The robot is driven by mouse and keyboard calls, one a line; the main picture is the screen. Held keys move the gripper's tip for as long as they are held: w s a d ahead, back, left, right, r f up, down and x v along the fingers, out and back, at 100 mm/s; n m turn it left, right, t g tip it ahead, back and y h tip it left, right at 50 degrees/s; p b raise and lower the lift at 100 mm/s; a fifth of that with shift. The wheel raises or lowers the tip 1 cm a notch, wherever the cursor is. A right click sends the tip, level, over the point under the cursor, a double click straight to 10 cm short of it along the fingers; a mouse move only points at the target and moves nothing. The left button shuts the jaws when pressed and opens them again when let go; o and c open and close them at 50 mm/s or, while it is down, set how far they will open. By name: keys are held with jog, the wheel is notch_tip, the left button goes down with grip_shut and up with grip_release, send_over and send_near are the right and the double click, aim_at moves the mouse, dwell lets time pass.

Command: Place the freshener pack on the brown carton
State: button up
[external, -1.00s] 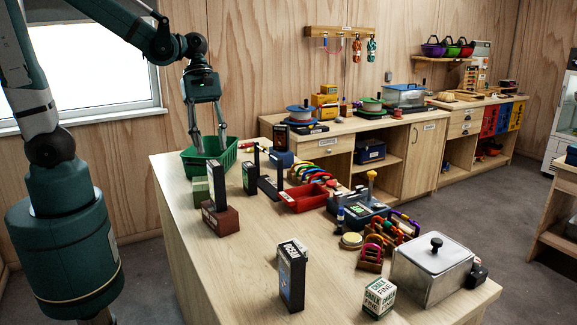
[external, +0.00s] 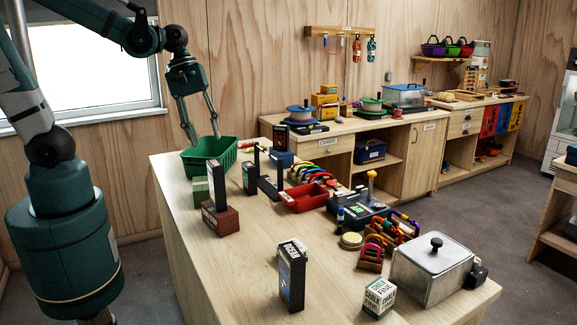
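A small reddish-brown carton (external: 222,221) sits near the left edge of the wooden table. A tall dark pack (external: 217,186) rises directly above it; I cannot tell if it stands on the carton or just behind. Other dark upright packs stand to the right (external: 249,177) and at the front of the table (external: 291,276). Their labels are too small to tell which is the freshener pack. My gripper (external: 203,140) is open, its fingers apart with nothing seen between them. It hangs over the back left, by the green basket's rim, away from the carton.
The green basket (external: 225,158) stands at the table's back left, its inside partly hidden. A red tray (external: 304,200), a grey device (external: 362,218), a metal box (external: 432,268) and a chalk box (external: 379,298) lie to the right. The front left tabletop is clear.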

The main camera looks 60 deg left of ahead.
jog(key=s+a+r+m+t+y, duration=0.3)
jog(key=a+r+m+t, duration=0.2)
jog(key=a+m, duration=0.4)
jog(key=shift+s+a+r+m, duration=0.2)
jog(key=shift+a+r+m, duration=0.15)
jog(key=shift+m, duration=1.95)
